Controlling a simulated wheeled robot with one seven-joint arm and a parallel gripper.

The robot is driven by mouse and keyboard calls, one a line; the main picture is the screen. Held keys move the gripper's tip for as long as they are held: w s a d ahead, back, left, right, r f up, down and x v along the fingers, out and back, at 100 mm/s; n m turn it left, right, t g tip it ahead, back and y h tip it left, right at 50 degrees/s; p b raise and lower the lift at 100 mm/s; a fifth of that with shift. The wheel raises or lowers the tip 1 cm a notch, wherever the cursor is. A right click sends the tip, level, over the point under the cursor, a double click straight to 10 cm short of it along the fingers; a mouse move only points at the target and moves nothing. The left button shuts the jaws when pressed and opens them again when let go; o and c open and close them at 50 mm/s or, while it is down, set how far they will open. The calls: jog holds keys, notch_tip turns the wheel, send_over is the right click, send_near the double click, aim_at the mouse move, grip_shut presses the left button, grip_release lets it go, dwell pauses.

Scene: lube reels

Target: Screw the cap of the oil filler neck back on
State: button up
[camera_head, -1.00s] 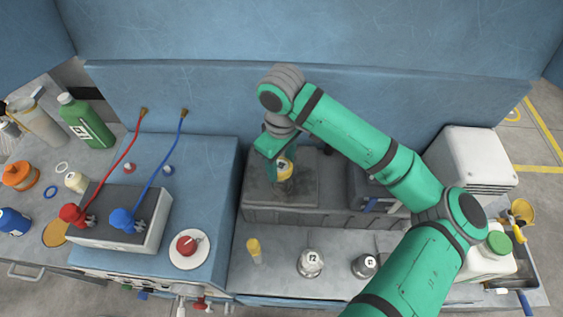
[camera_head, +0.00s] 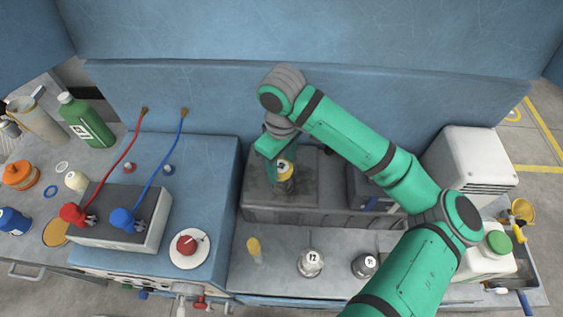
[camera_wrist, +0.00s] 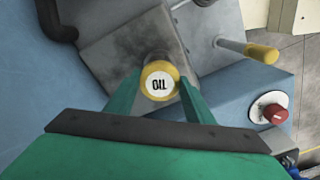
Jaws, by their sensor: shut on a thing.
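The yellow cap (camera_wrist: 159,81) with a white top marked OIL is between the fingers of my gripper (camera_wrist: 160,92), which is shut on it. In the head view the cap (camera_head: 284,166) sits at the top of the oil filler neck (camera_head: 284,187) on the dark grey block. The neck also shows behind the cap in the wrist view (camera_wrist: 156,58). The cap appears in line with the neck; I cannot tell whether the threads are engaged. My gripper (camera_head: 282,160) reaches down over it from behind and hides part of it.
A yellow-handled dipstick (camera_head: 254,250) and silver caps (camera_head: 310,262) stand in front of the grey block (camera_head: 330,217). To the left is a blue cabinet with a red knob (camera_head: 187,244) and red and blue hoses. A blue wall rises behind.

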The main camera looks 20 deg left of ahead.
jog(key=shift+f, duration=0.35)
dwell(0.5)
jog(key=m, duration=0.3)
jog(key=shift+a, duration=0.1)
jog(key=shift+m, duration=1)
jog(key=shift+m, duration=1.2)
jog(key=m, duration=0.2)
jog(key=shift+m, duration=0.4)
